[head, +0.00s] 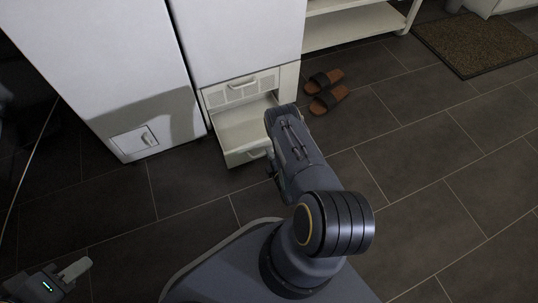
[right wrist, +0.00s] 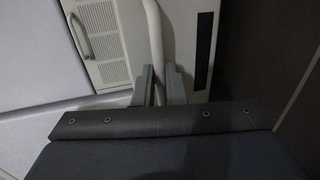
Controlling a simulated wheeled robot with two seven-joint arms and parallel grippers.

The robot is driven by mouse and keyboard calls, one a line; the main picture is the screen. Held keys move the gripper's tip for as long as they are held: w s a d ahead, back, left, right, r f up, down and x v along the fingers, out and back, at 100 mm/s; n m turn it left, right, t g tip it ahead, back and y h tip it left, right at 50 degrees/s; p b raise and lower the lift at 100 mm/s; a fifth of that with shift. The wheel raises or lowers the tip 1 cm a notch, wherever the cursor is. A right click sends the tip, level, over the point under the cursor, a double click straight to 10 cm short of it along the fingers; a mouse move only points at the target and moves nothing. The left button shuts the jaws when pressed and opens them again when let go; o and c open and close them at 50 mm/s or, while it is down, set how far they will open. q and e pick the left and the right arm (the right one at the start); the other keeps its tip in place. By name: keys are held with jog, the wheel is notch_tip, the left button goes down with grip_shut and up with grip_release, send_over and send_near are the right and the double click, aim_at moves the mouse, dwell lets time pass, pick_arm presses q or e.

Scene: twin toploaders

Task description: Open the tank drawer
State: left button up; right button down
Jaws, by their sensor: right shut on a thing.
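The tank drawer (head: 245,130) is a white drawer low in the front of the right white machine. It is pulled out, and its inside shows in the head view. Its pale handle (head: 257,154) is on the drawer's front. In the right wrist view my right gripper (right wrist: 159,86) has its two grey fingers on either side of the pale handle bar (right wrist: 155,35), shut on it. In the head view my right arm hides most of that gripper and the drawer's right end. My left gripper (head: 75,269) is at the bottom left, away from the machines; its jaw gap is unclear.
A vented panel with a handle (head: 240,85) is above the drawer. The left machine has a small closed flap (head: 134,141). Brown sandals (head: 327,99) lie on the dark tiles right of the drawer. A white shelf (head: 350,28) and a brown mat (head: 475,44) are beyond.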

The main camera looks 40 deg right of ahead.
jog(key=shift+s, duration=0.25)
jog(key=c, duration=1.5)
grip_release()
jog(key=p+v, duration=0.3)
jog(key=v, duration=0.4)
jog(key=shift+s+a, duration=0.15)
jog(key=shift+s, duration=0.2)
jog(key=shift+r, duration=0.15)
